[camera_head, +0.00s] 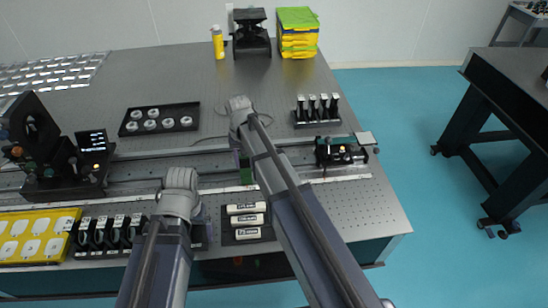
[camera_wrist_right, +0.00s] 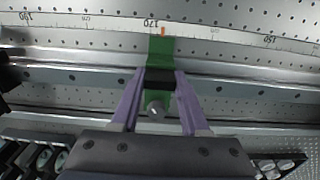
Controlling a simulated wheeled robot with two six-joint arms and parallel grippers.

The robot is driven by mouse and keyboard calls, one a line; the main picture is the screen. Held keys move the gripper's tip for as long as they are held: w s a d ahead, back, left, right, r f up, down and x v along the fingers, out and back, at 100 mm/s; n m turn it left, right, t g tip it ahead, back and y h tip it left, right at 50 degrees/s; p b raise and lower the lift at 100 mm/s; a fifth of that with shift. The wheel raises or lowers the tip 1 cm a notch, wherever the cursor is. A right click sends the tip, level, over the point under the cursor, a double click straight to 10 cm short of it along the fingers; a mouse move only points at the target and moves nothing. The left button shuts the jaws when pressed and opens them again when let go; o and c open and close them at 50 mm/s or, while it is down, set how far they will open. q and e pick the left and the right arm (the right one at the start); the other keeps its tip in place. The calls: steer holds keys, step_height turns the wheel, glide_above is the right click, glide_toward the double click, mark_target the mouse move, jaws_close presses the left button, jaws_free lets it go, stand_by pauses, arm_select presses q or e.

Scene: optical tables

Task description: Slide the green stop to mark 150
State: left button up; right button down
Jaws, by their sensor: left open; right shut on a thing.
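The green stop (camera_head: 246,176) sits on the long rail, near the middle of the table. In the right wrist view the green stop (camera_wrist_right: 160,50) stands between the two purple fingers of my right gripper (camera_wrist_right: 160,85), which is shut on its dark block. Its orange pointer line is at about the 170 mark on the scale (camera_wrist_right: 215,30). The 150 mark is to the right in that view, with 190 to the left. In the head view my right arm hides much of the stop. My left gripper (camera_head: 181,188) is open, left of the stop; its fingers are mostly hidden.
A black device with a display (camera_head: 93,142) stands at the rail's left, and a dark carriage (camera_head: 340,151) at its right. Near the front edge are a yellow tray (camera_head: 36,213), black holders and white labelled cylinders (camera_head: 246,220). A ring tray (camera_head: 159,119) lies behind the rail.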

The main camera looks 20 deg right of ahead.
steer(key=w+a, duration=0.1)
steer(key=a, duration=0.5)
steer(key=w+a, duration=0.1)
steer(key=a, duration=0.4)
steer(key=w+a, duration=0.2)
steer(key=a, duration=0.4)
steer(key=shift+w+a, duration=0.1)
steer(key=shift+a, duration=0.25)
steer(key=shift+c, duration=2)
jaws_free()
arm_select(q)
step_height(320, 180, up, 8)
steer(key=p, duration=0.7)
steer(key=shift+p, duration=0.4)
arm_select(e)
step_height(320, 180, up, 8)
arm_select(q)
steer(key=shift+f, duration=0.25)
arm_select(e)
steer(key=shift+f, duration=0.3)
arm_select(q)
step_height(320, 180, down, 8)
steer(key=b, duration=0.8)
steer(key=shift+r, duration=0.2)
arm_select(e)
step_height(320, 180, down, 8)
steer(key=shift+r, duration=0.2)
